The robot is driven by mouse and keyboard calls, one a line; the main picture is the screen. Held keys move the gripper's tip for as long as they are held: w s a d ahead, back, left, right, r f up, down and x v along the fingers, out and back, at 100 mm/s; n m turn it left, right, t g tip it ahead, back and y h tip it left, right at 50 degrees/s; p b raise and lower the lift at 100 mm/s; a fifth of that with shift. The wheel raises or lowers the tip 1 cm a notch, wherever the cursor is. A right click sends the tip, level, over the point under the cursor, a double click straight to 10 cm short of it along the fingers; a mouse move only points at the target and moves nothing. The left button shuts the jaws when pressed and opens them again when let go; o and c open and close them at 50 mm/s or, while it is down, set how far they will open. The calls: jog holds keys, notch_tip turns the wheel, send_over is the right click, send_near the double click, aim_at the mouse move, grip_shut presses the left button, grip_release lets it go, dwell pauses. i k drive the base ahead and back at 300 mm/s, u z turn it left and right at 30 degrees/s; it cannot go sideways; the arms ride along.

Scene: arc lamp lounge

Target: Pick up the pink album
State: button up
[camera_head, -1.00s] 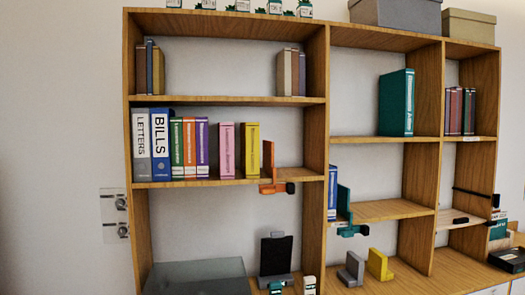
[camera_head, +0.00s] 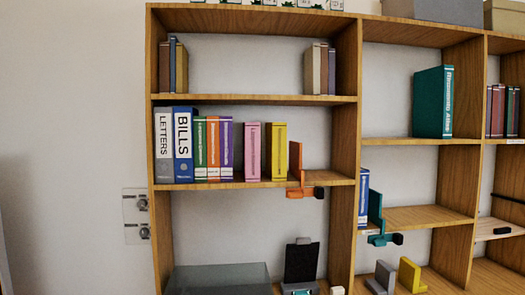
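The pink album (camera_head: 253,152) stands upright on the middle shelf of the left bookcase bay, its spine facing me. A purple album (camera_head: 225,149) is to its left with a small gap between. A yellow album (camera_head: 279,151) is to its right, also with a gap. My gripper is not in view.
On the same shelf (camera_head: 330,180) stand the LETTERS binder (camera_head: 165,145), the BILLS binder (camera_head: 183,145), a green album (camera_head: 200,148) and an orange album (camera_head: 213,148). An orange bookend (camera_head: 297,165) is right of the yellow album. A dark stand (camera_head: 301,262) is below.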

aim_at(250, 130)
jog(key=i, duration=0.85)
